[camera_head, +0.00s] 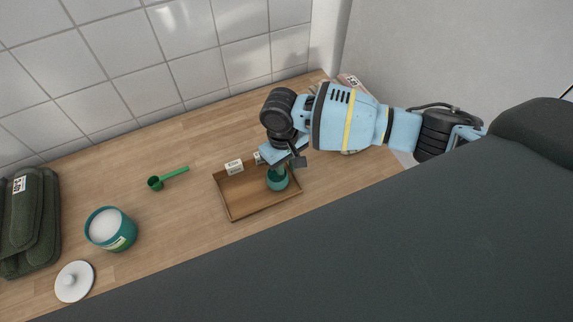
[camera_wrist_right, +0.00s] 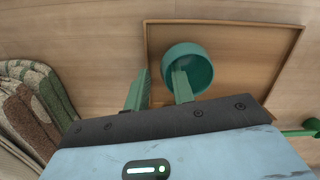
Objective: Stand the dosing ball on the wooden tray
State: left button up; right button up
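The dosing ball (camera_head: 278,183) is a teal, round cup. It stands with its opening up inside the wooden tray (camera_head: 229,206), towards the tray's right end. It also shows in the right wrist view (camera_wrist_right: 203,72) against the tray floor (camera_wrist_right: 240,75). My right gripper (camera_head: 281,165) is at the ball from above. In the wrist view the green fingers (camera_wrist_right: 160,88) are apart: one overlaps the cup's opening, the other is outside its rim with a visible gap. My left gripper is not in view.
A small white label block (camera_head: 234,167) is at the tray's back edge. On the counter are a green scoop (camera_head: 168,178), a teal tub of white powder (camera_head: 111,230), a white lid (camera_head: 74,281) and dark green folded cloth (camera_head: 28,220). Patterned cloth (camera_wrist_right: 35,100) lies beside the tray.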

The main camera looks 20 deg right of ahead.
jog(key=shift+r, duration=0.1)
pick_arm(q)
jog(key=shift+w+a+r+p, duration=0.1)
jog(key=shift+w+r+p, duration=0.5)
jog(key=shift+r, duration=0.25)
pick_arm(e)
notch_tip(320, 180, up, 12)
jog(key=w, duration=0.1)
jog(key=shift+w+a, duration=0.15)
